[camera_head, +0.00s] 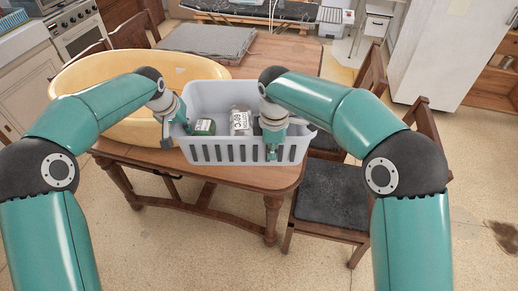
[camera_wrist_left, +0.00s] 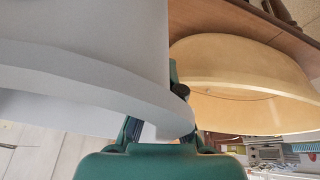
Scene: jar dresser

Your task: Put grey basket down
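The grey basket (camera_head: 228,154) is a slotted plastic tub over the front part of the wooden table. It holds a green item (camera_head: 204,127) and a white labelled package (camera_head: 241,121). I cannot tell whether its bottom touches the table. My left gripper (camera_head: 172,138) is at the basket's left end. In the left wrist view the fingers of the left gripper (camera_wrist_left: 155,115) have the pale rim of the basket (camera_wrist_left: 90,75) between them. My right gripper (camera_head: 272,150) is at the basket's front right, overlapping its wall. Its fingers are not clear enough to tell their grip.
A large yellow oval tub (camera_head: 85,75) stands on the table (camera_head: 265,178) left of and behind the basket. A grey folded cloth or slab (camera_head: 208,41) lies at the table's back. Chairs (camera_head: 333,193) stand close on the right. Some bare tabletop shows behind the basket.

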